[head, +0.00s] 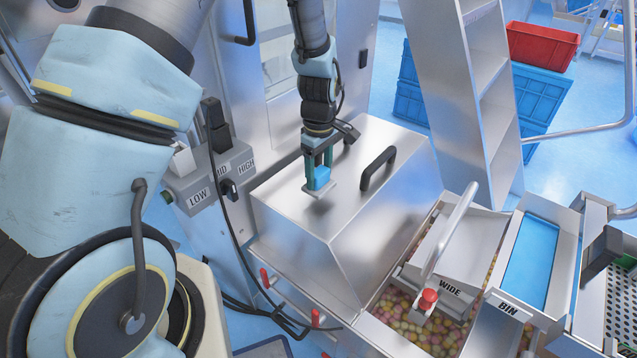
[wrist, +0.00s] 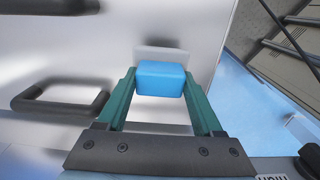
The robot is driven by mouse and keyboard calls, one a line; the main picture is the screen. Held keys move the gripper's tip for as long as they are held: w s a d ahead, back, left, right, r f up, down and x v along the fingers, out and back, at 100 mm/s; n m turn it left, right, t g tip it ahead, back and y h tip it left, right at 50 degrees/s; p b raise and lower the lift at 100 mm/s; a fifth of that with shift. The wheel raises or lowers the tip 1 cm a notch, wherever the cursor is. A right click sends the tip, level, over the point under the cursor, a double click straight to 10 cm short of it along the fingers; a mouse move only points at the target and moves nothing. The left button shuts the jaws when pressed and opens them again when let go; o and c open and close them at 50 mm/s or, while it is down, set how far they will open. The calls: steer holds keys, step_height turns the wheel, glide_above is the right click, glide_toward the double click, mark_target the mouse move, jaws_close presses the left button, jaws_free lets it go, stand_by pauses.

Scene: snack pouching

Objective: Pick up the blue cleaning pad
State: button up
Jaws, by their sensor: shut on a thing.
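The blue cleaning pad (head: 320,175) is a small block with a pale grey plate under it. It also shows in the wrist view (wrist: 160,78) between two green fingers. My gripper (head: 318,163) is shut on the pad. It holds the pad over the steel box lid (head: 290,196), near the lid's left part. A dark shadow lies on the lid below the pad, and a gap seems to show. The pale plate (wrist: 160,52) sits at the far side of the pad in the wrist view.
A black handle (head: 378,168) stands on the lid to the right of the pad. A control box (head: 205,175) marked LOW, MID and HIGH is at left. A hopper of round snacks (head: 410,308) with a WIDE chute and a BIN tray (head: 532,262) are at right.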

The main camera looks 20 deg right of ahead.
mark_target(319, 171)
step_height(319, 171, up, 4)
steer(key=shift+f, duration=0.2)
steer(key=s+d+b, duration=0.1)
steer(key=s+d, duration=0.3)
steer(key=s, duration=0.4)
steer(key=s+d+b, duration=0.1)
steer(key=s+d, duration=0.4)
steer(key=s, duration=0.4)
steer(key=shift+d+b, duration=0.3)
steer(key=shift+b, duration=0.05)
steer(key=shift+s, duration=0.1)
